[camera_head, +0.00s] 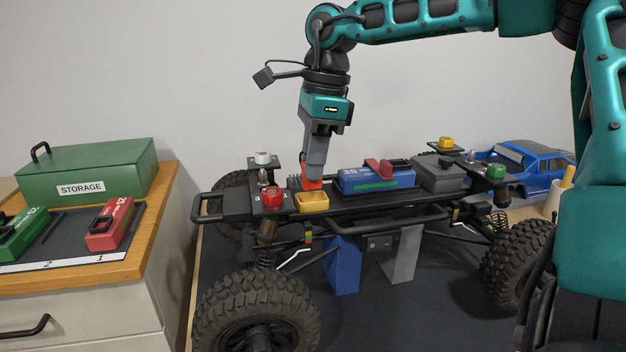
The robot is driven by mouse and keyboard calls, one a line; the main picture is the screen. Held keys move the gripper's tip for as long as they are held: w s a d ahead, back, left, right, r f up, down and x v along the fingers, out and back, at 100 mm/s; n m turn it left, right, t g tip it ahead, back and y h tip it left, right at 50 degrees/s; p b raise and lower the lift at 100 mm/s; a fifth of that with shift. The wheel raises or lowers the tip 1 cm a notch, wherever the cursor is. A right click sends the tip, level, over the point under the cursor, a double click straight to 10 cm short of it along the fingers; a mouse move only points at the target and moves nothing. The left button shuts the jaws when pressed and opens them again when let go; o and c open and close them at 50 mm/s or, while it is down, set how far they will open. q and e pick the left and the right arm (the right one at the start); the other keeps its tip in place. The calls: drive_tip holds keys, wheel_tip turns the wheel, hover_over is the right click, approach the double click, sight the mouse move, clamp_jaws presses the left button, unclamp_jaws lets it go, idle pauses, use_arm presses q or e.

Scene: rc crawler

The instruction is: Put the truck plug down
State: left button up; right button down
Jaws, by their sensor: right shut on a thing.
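My right gripper (314,176) points straight down over the left part of the truck chassis (240,206). It is shut on a small orange-red piece, which I take to be the truck plug (311,184). The gripper fingers hide part of it. The plug is just above or at the back edge of a small yellow holder (312,202) on the chassis; I cannot tell whether they touch. A blue battery (350,182) with a red connector (378,167) on top lies to the right of the gripper. My left gripper is not in view.
A red-topped post (272,196) and a white-topped post (263,158) stand close left of the gripper. A grey box (440,176) and a blue truck body (540,168) are at the right. A wooden-topped cabinet (150,215) holds red and green packs and a storage box (90,172).

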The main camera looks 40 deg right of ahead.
sight(313, 187)
wheel_tip(313, 187, down, 3)
drive_tip(key=shift+r, duration=0.1)
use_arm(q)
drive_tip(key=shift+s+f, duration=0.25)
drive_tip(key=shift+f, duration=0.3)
use_arm(e)
drive_tip(key=shift+f+b, duration=0.3)
drive_tip(key=c, duration=1.1)
unclamp_jaws()
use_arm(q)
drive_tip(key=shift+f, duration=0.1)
use_arm(e)
drive_tip(key=shift+o, duration=0.2)
